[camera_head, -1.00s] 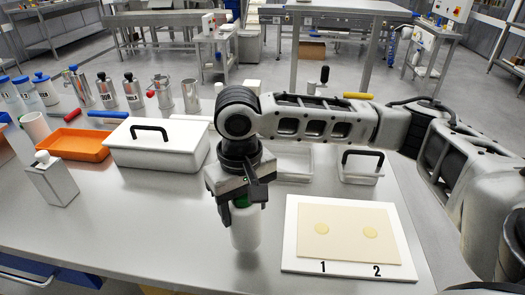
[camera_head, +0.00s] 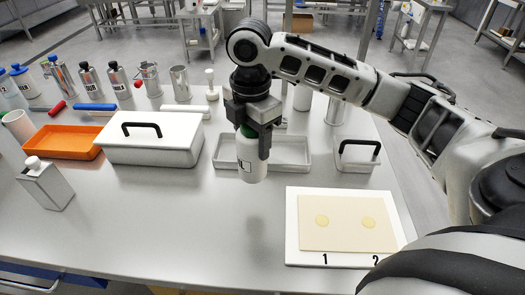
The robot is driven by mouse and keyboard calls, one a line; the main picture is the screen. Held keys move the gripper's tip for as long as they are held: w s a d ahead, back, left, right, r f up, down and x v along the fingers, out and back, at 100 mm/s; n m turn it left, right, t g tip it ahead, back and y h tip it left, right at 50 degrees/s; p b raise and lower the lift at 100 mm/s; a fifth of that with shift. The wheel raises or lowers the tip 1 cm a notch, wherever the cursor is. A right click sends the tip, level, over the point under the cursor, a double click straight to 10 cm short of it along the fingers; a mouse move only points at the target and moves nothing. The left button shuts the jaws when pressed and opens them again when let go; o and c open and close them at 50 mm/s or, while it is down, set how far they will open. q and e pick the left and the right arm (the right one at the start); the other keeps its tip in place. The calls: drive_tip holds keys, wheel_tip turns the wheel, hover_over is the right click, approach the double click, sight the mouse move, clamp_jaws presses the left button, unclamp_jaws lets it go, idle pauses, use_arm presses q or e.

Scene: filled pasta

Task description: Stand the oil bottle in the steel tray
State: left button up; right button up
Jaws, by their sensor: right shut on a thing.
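The oil bottle (camera_head: 251,163), white with a green cap and a small dark label, hangs upright in my right gripper (camera_head: 253,138). The gripper is shut around its upper part, and the fingers partly hide the cap. The bottle is held above the table, with a soft shadow on the tabletop in front of it. The steel tray (camera_head: 289,168) is a shallow grey tray behind the bottle in the picture. The bottle and gripper cover part of its left and middle. My left gripper is not in view.
A white lidded box (camera_head: 155,154) stands left of the tray, and a smaller handled box (camera_head: 357,160) stands right. A white board (camera_head: 293,255) with a pasta sheet lies in front right. An orange tray (camera_head: 65,143) and white can (camera_head: 47,185) are left. The front middle table is clear.

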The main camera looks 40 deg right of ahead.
drive_tip(key=d+r+n, duration=0.1)
drive_tip(key=n, duration=0.1)
drive_tip(key=d+n+p, duration=0.1)
drive_tip(key=n, duration=0.1)
drive_tip(key=d+r+n, duration=0.1)
drive_tip(key=n, duration=0.2)
drive_tip(key=shift+w+d+r, duration=0.3)
drive_tip(key=n, duration=0.1)
drive_tip(key=d+n+p, duration=0.1)
drive_tip(key=shift+d+r+n, duration=0.15)
drive_tip(key=shift+r+n, duration=0.15)
drive_tip(key=shift+n, duration=0.1)
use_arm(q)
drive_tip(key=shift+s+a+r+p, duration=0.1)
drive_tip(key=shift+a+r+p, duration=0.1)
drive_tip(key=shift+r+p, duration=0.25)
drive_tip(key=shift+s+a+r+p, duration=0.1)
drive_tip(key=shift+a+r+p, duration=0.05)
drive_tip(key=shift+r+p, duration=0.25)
use_arm(e)
drive_tip(key=w+d+f, duration=0.2)
drive_tip(key=d+f, duration=0.2)
drive_tip(key=w+d+f, duration=0.2)
drive_tip(key=d+f, duration=0.2)
drive_tip(key=w+d+f, duration=0.3)
drive_tip(key=d+f, duration=0.1)
drive_tip(key=f, duration=0.1)
drive_tip(key=shift+w, duration=0.1)
